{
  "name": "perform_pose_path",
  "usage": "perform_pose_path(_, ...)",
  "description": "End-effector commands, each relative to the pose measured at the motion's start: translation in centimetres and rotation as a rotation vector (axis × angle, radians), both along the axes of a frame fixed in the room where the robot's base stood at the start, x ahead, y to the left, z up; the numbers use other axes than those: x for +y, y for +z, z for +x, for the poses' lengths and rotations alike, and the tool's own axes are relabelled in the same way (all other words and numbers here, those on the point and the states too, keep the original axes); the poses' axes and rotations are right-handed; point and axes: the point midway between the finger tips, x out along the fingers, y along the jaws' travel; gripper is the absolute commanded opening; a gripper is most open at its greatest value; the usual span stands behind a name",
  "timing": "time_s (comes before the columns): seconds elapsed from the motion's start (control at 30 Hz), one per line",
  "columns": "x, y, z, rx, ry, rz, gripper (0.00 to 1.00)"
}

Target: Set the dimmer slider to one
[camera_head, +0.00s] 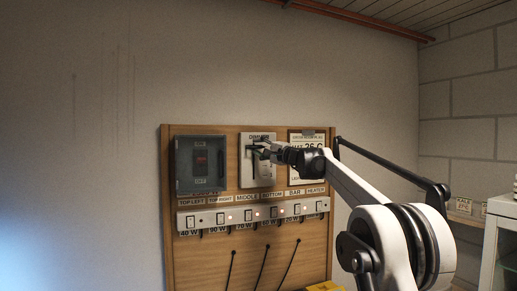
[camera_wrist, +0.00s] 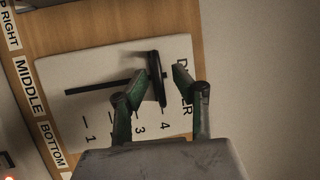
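The dimmer (camera_head: 256,178) is a white plate on the wooden board, with a dark vertical slot; it also shows turned sideways in the wrist view (camera_wrist: 62,72). Its black slider knob (camera_wrist: 157,72) sits near the 4 end of the slot, the end by the DIMMER lettering. The 1 mark is at the far left of the slot there, and the 2 is hidden behind a finger. My gripper (camera_wrist: 158,77) is open, with one green-padded finger on each side of the knob and visible gaps. In the head view my gripper (camera_head: 260,151) covers part of the plate.
A grey switch box (camera_head: 201,165) is left of the dimmer and a paper notice (camera_head: 306,143) right of it. A row of labelled switches (camera_head: 249,216) runs below. Cables hang under it, and a yellow object (camera_head: 325,287) shows at the bottom. A white cabinet (camera_head: 489,250) stands at right.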

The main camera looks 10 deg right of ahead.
Motion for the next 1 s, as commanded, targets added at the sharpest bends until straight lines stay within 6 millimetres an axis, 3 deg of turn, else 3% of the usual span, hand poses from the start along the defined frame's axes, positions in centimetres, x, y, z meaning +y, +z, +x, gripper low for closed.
perform_pose_path(0.03, 0.0, 0.0, 0.0, 0.0, 0.0, 0.0, 0.23)
perform_pose_path(0.2, 0.0, 0.0, 0.0, 0.0, 0.0, 0.0, 0.01)
perform_pose_path(0.67, 0.0, -0.1, 0.0, 0.0, 0.0, 0.0, 0.0)
perform_pose_path(0.77, 0.0, -1.2, 0.0, 0.0, 0.0, 0.0, 0.0)
perform_pose_path(1.0, 0.0, -6.9, 0.0, 0.0, 0.0, 0.0, 0.0)
